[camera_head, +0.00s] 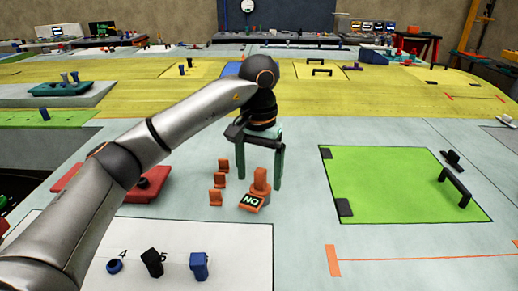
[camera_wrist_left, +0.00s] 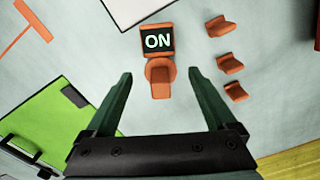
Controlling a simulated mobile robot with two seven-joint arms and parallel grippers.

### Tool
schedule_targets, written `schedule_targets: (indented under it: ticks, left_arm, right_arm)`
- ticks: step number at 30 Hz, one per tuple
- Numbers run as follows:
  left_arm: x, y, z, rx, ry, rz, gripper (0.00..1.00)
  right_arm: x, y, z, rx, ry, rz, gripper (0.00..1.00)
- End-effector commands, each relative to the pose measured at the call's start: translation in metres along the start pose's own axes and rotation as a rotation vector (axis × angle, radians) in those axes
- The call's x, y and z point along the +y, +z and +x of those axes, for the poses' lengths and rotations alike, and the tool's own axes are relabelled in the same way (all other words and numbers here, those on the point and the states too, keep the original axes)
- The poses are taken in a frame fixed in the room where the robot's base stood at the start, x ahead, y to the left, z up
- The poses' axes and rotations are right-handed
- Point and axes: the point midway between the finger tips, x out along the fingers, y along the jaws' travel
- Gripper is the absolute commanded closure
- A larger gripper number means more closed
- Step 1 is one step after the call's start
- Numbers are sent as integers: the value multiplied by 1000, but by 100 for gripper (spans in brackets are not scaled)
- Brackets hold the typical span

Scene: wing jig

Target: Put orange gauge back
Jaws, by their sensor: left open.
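The orange gauge (camera_head: 261,182) stands on the pale surface, with a dark display face with light letters at its front; it also shows in the left wrist view (camera_wrist_left: 159,77). My left gripper (camera_head: 259,180) points down above and around it, its two green fingers apart. In the left wrist view the gripper (camera_wrist_left: 160,76) is open, with the gauge's rounded orange part between the fingertips and the display beyond them. I see no contact. My right gripper is not in view.
Three small orange blocks (camera_head: 217,181) stand in a row left of the gauge. A green panel (camera_head: 400,185) with a dark handle lies to the right. A white sheet (camera_head: 235,235) with blue and black pieces lies in front. A red tray (camera_head: 150,185) is partly behind my arm.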

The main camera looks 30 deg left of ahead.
Motion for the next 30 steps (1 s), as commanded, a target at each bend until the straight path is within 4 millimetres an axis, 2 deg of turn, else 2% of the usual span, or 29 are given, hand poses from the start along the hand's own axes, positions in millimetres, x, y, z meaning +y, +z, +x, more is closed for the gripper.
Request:
schedule_targets:
  ticks: [1,6,12,18,30]
  left_arm:
    - [0,-1,-14,4,-1,-1,10]
    - [0,-1,-47,4,-2,-2,10]
    - [0,-1,-75,1,-1,-1,10]
    - [0,0,-86,-1,-1,0,10]
    - [0,0,-86,-1,-1,0,10]
  right_arm:
    - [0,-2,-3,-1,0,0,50]
    - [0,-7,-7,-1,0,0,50]
    - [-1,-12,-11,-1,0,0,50]
    - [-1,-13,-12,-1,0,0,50]
    - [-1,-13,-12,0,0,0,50]
